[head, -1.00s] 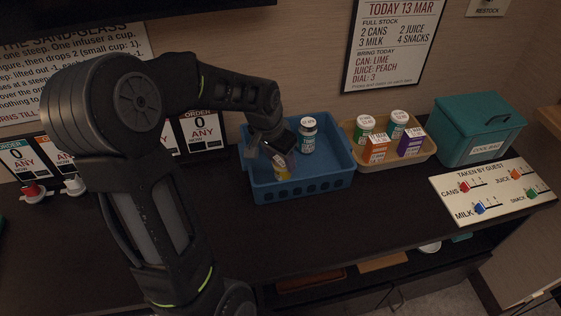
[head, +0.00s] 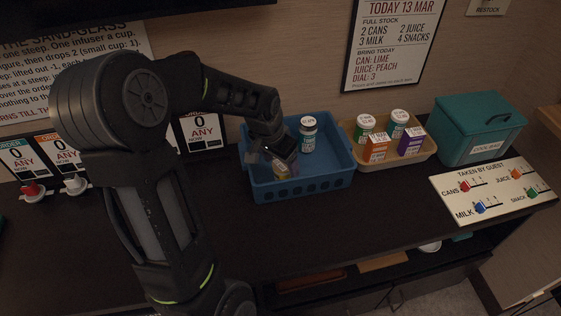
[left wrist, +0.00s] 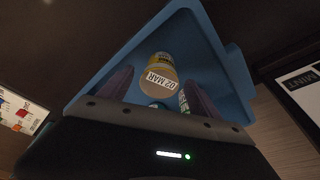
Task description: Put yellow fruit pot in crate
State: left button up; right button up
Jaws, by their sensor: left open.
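The yellow fruit pot (head: 281,171) is inside the blue crate (head: 303,186), near its front left. In the left wrist view the pot (left wrist: 160,72) shows its pale lid marked "02 MAR", and the crate wall (left wrist: 240,85) surrounds it. My left gripper (head: 277,162) is over the crate's left half, open around or just above the pot. Its fingers show at both sides of the pot's lid in the left wrist view, apart from each other. A white-lidded jar (head: 307,134) stands at the back of the crate. My right gripper is not in view.
A tan tray (head: 431,153) with several cartons and pots stands right of the crate. A teal cool bag (head: 477,130) and a "taken by guest" board (head: 495,192) are farther right. The counter in front of the crate is clear.

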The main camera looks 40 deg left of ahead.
pick_arm(q)
jog(key=shift+r, duration=0.15)
jog(key=v, duration=1.2)
